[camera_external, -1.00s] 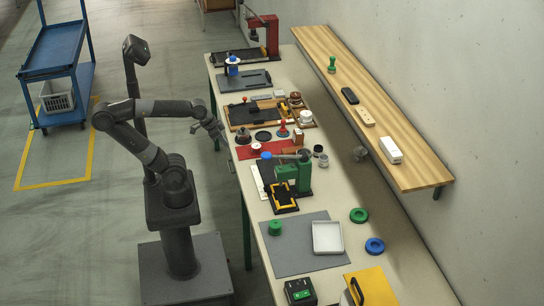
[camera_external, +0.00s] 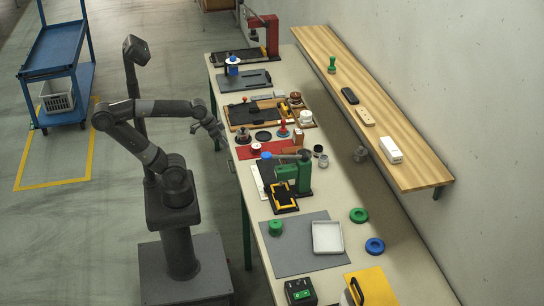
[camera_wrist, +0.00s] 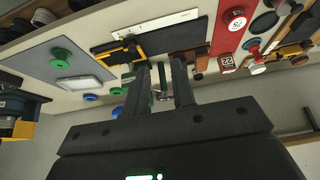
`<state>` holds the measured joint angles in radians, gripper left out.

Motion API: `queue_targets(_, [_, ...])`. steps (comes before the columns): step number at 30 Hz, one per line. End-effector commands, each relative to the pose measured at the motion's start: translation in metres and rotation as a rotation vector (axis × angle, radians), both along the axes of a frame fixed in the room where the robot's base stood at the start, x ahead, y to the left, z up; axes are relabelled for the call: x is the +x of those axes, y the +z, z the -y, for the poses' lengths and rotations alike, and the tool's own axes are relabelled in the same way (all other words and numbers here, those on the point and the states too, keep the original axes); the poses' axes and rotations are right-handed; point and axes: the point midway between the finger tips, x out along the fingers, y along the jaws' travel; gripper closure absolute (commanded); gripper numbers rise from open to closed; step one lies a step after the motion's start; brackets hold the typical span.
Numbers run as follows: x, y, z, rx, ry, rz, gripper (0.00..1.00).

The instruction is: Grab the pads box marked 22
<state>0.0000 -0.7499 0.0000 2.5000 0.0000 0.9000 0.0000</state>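The box marked 22 shows in the wrist view as a small brown block with a white label (camera_wrist: 227,62), at the edge of a red mat. In the external view it appears to be the small brown block (camera_external: 298,136) beside a red-handled stamp. My gripper (camera_external: 222,135) hangs at the near-left edge of the workbench, apart from the box. In the wrist view my gripper's two fingers (camera_wrist: 160,64) are spread with an empty gap between them, and the box is to their right.
The red mat (camera_external: 246,154) carries a round piece marked 25 (camera_wrist: 236,22). A green press (camera_external: 296,178) stands nearer the camera. A wooden tray (camera_external: 240,126) holds several tools. A wooden shelf (camera_external: 420,178) runs along the wall. A blue cart (camera_external: 58,48) is at left.

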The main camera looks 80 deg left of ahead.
Motion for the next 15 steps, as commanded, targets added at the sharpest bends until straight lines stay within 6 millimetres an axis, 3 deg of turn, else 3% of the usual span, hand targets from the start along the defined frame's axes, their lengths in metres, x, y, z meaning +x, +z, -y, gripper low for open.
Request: queue_targets(15, [0.0, 0.0, 0.0, 0.0, 0.0, 0.0, 0.34])
